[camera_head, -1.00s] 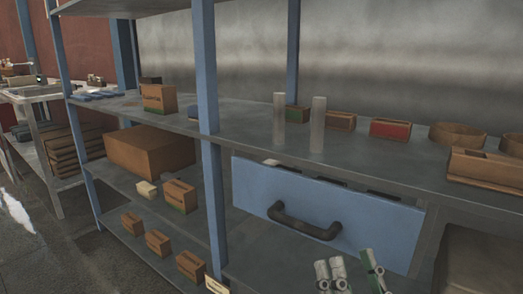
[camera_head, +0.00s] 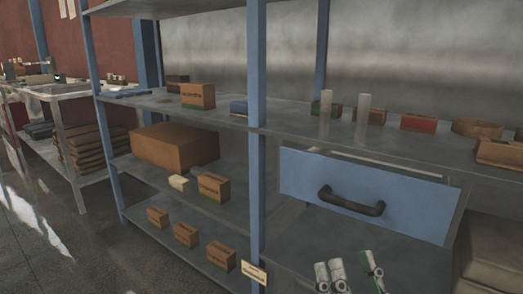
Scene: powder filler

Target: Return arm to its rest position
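My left gripper is not in view.
A metal shelf unit with blue posts (camera_head: 256,150) fills the middle and right. Its shelves hold small cardboard boxes (camera_head: 198,95), a big brown box (camera_head: 172,146) and two pale cylinders (camera_head: 362,115). A side table (camera_head: 75,88) stands at the left. Floor (camera_head: 60,240) is clear at the lower left.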

